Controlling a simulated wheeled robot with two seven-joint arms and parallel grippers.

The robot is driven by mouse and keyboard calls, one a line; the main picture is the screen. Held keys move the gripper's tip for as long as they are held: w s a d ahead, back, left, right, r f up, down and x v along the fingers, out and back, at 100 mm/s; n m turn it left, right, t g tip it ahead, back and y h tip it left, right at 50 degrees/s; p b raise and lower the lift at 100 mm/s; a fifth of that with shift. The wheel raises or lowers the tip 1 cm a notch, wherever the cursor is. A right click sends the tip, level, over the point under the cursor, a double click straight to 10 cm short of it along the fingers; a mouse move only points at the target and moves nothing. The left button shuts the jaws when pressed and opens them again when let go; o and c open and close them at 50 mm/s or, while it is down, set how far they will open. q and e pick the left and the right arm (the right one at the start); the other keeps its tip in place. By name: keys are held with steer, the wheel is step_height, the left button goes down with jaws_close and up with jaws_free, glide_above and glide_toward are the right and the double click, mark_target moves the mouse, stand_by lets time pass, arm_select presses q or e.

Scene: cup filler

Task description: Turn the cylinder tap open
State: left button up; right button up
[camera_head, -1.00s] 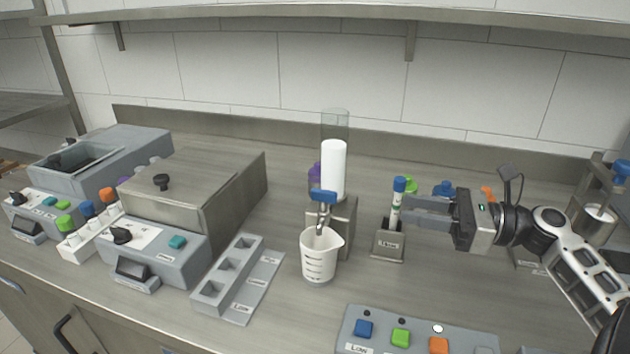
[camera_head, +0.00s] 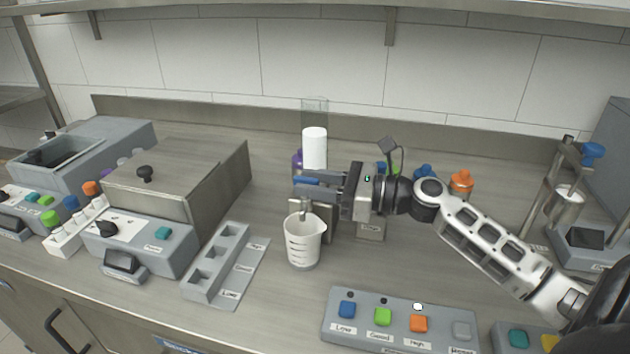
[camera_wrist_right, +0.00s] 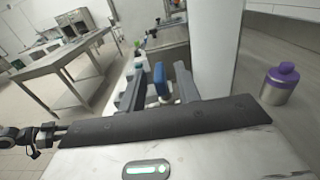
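The clear cylinder (camera_head: 314,110) holds white contents (camera_head: 314,148) and stands at the centre back. Its tap has a blue handle (camera_head: 305,181) above a measuring jug (camera_head: 303,243), which stands upright under the spout. My right gripper (camera_head: 318,184) reaches in from the right at the tap. In the right wrist view, the blue handle (camera_wrist_right: 160,78) lies between the two fingers of my right gripper (camera_wrist_right: 158,88). The fingers look open, with a gap beside the handle. In the head view the gripper partly hides the tap.
A grey slotted block (camera_head: 225,265) lies left of the jug. A button panel (camera_head: 400,322) lies at the front right. A purple-capped bottle (camera_wrist_right: 281,83) stands near the cylinder. Orange (camera_head: 461,183) and blue bottles stand behind my right arm.

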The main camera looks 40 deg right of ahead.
jaws_close()
